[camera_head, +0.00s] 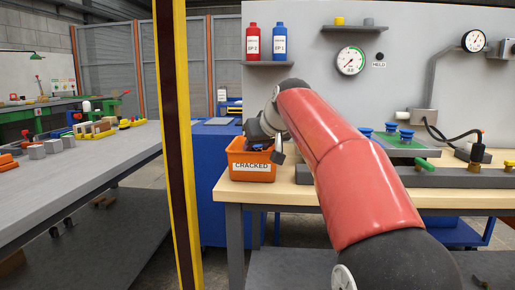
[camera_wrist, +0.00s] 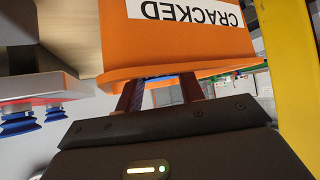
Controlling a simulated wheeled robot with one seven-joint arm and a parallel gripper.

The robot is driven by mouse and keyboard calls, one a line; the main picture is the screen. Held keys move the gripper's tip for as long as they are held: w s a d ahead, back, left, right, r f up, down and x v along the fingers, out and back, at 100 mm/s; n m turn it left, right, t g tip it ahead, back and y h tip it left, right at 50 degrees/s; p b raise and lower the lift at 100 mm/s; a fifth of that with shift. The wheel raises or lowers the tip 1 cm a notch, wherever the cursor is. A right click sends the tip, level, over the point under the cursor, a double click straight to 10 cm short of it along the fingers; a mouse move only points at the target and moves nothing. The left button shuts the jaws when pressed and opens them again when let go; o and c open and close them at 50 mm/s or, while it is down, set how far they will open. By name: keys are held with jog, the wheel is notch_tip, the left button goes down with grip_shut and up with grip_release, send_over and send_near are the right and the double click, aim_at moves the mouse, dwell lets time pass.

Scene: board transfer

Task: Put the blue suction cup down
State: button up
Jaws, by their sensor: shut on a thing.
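My gripper (camera_wrist: 160,86) is shut on the blue suction cup (camera_wrist: 163,79), of which only a sliver of blue shows between the fingers in the wrist view. In the head view my gripper (camera_head: 266,142) is at the top of an orange bin labelled CRACKED (camera_head: 238,168), which stands at the left end of the wooden bench. Some blue (camera_head: 259,144) shows at the bin's mouth below the gripper. The bin (camera_wrist: 120,40) appears upside down in the wrist view, close to the fingertips. Whether the cup touches the bin's inside is hidden.
Other blue suction cups (camera_head: 391,128) stand on a green board to the right on the bench (camera_head: 290,193). A yellow and black post (camera_head: 181,150) rises left of the bin. A shelf with red and blue bottles (camera_head: 279,42) hangs behind.

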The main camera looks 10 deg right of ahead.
jog(key=shift+f+b, duration=0.45)
jog(key=shift+f, duration=0.15)
jog(key=o, duration=0.7)
jog(key=shift+r, duration=0.1)
jog(key=shift+r+p, duration=0.25)
jog(key=shift+p, duration=0.1)
jog(key=shift+r+p, duration=0.5)
jog(key=shift+r, duration=0.15)
jog(key=f+v, duration=0.1)
jog(key=v, duration=1.1)
jog(key=s+f+g, duration=0.1)
jog(key=s+f, duration=0.8)
jog(key=f, duration=0.2)
jog(key=s+a+f+m+g+h, duration=0.1)
jog(key=s+f+g, duration=0.1)
jog(key=s+f, duration=0.7)
jog(key=s+a+f+m+g+h, duration=0.1)
jog(key=s+f, duration=0.9)
jog(key=f, duration=0.3)
jog(key=shift+f, duration=0.1)
